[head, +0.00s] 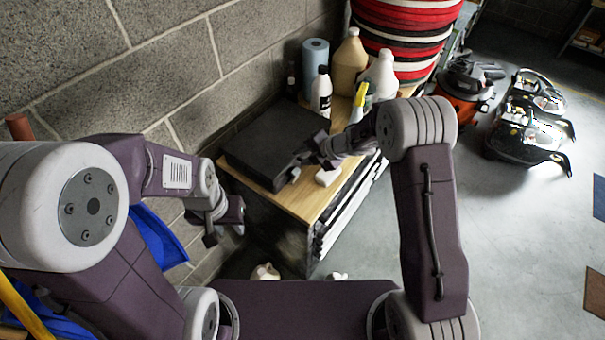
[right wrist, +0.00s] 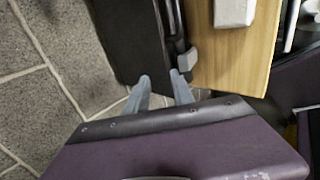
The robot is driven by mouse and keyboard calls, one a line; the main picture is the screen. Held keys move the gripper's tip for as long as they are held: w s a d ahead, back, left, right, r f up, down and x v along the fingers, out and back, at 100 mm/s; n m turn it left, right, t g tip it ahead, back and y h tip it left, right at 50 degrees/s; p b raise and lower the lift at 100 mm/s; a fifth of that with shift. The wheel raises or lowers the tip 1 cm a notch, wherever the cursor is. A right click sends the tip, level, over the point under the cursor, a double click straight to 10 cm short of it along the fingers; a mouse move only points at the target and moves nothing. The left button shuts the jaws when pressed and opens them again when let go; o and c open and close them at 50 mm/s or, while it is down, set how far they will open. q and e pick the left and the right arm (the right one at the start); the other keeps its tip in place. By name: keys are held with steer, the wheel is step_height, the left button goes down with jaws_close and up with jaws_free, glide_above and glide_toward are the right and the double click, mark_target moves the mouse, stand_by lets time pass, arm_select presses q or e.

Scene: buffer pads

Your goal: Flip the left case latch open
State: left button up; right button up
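The black case (head: 268,140) lies closed on the wooden cabinet top. In the right wrist view the case (right wrist: 130,40) is partly cut off at the top. A small grey latch (right wrist: 187,58) sits at its front edge. My right gripper (right wrist: 161,90) is open and empty, with its two grey fingers apart. Its right finger is close to the latch; I cannot tell whether they touch. In the head view my right gripper (head: 302,160) is at the case's front edge. My left gripper (head: 222,222) hangs left of the cabinet, away from the case; its opening is unclear.
A white block (head: 327,176) lies on the wooden top (head: 312,200) right of the case. Bottles (head: 321,92) and a blue paper roll (head: 315,62) stand behind it. A grey block wall (head: 90,75) is at the left. Open floor (head: 520,230) lies to the right.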

stand_by(0.4)
steer(key=v, duration=0.9)
steer(key=shift+b, duration=0.3)
steer(key=shift+o, duration=0.3)
